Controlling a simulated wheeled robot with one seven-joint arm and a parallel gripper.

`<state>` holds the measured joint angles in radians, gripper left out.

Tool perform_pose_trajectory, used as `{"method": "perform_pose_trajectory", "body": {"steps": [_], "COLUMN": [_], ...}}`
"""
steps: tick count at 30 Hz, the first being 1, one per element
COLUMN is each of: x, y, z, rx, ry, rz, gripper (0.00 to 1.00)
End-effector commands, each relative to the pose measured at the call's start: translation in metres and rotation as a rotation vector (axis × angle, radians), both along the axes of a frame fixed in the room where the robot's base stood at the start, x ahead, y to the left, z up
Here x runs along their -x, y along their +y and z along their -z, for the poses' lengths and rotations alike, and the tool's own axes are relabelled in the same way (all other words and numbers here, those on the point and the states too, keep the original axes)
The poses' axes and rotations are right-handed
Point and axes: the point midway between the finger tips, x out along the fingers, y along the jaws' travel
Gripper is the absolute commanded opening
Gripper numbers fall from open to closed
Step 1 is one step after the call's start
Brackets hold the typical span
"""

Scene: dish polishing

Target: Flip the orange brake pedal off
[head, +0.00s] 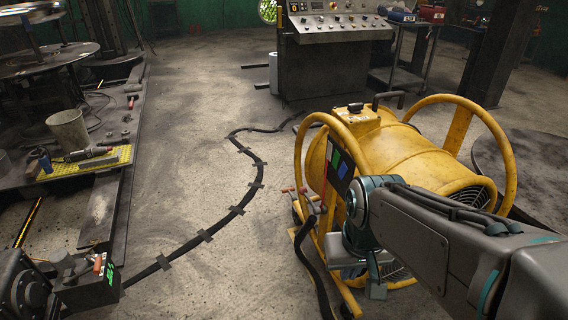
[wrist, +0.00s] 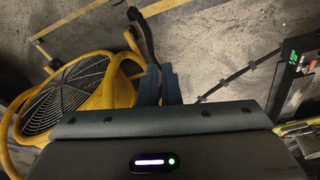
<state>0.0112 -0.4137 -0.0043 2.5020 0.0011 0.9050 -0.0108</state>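I cannot pick out the orange brake pedal for certain. Small red-orange levers (head: 301,190) show at the left side of the yellow blower (head: 410,145), low by its frame. A separate orange piece (head: 98,263) sits on a dark box at the lower left. My gripper (head: 376,288) points down in front of the blower, beside its frame, apart from both orange parts. In the wrist view its blue-grey fingers (wrist: 161,82) are side by side, close together, with nothing seen held. The blower grille (wrist: 65,95) is left of them there.
A black cable (head: 240,205) is taped along the floor. A dark hose (head: 318,280) hangs by the blower's left side. A workbench (head: 110,200) with a bucket (head: 68,130) stands at left. A control console (head: 333,60) is at the back.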

Motion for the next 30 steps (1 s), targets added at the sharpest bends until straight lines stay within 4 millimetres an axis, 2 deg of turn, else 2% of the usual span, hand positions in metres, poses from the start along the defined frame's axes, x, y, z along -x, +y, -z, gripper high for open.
{"method": "perform_pose_trajectory", "body": {"steps": [1, 5, 12, 15, 18, 22, 30], "x": [0.0, 0.0, 0.0, 0.0, 0.0, 0.0, 0.0], "y": [0.0, 0.0, 0.001, 0.002, 0.003, 0.004, 0.004], "z": [-0.019, -0.054, -0.13, -0.159, -0.178, -0.188, -0.185], "rx": [0.0, 0.0, -0.002, -0.001, -0.001, 0.001, 0.001], "ry": [-0.006, -0.022, -0.06, -0.076, -0.091, -0.099, -0.1], "rz": [0.002, 0.01, 0.022, 0.021, 0.017, 0.013, 0.013], "gripper": [0.0, 0.0, 0.0, 0.0, 0.0, 0.0, 0.0]}}
